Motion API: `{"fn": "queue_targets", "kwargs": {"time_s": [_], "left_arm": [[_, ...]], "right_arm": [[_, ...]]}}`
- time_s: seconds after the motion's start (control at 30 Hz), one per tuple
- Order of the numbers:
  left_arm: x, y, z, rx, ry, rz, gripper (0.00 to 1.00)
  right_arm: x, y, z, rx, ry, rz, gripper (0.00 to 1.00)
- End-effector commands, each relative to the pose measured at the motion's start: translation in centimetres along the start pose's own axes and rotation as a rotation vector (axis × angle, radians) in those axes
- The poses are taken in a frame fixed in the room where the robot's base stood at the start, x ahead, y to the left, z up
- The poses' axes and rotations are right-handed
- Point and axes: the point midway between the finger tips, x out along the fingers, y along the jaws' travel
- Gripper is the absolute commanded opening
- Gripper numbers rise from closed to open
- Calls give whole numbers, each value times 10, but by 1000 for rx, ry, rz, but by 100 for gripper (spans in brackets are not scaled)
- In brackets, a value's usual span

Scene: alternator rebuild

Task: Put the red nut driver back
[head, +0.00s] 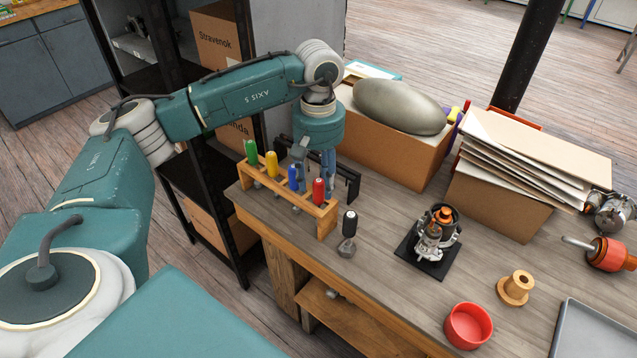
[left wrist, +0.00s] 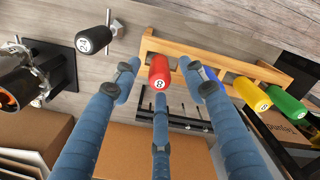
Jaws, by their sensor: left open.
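The red nut driver (head: 319,191) sits upright in the right end of the wooden rack (head: 326,222), with its handle above the top board. In the left wrist view the red handle (left wrist: 159,74), marked 8, shows between my finger tips. My left gripper (head: 315,174) is open and empty, with its fingers pointing down just behind the rack near the red handle. I cannot tell whether a finger touches it. Blue (head: 293,177), yellow (head: 271,164) and green (head: 251,151) drivers stand in the same rack. My right gripper is not in view.
A black-handled driver (head: 350,223) is outside the rack at its right. A dark bracket (head: 346,178) stands behind the rack. An alternator part on a black pad (head: 443,262), a wooden spool (head: 516,287) and a red bowl (head: 468,325) are farther right. Cardboard boxes (head: 395,148) line the back.

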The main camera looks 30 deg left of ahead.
Motion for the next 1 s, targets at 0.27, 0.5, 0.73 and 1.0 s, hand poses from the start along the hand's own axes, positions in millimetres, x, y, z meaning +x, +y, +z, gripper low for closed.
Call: {"fn": "queue_targets", "kwargs": {"time_s": [0.27,0.5,0.73,1.0], "left_arm": [[-61,1,0,1,3,5,43],[-97,1,0,1,1,3,43],[-118,0,0,1,1,2,43],[-148,0,0,1,0,2,43]], "right_arm": [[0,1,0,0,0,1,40],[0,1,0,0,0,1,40],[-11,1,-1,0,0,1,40],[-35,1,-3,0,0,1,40]]}}
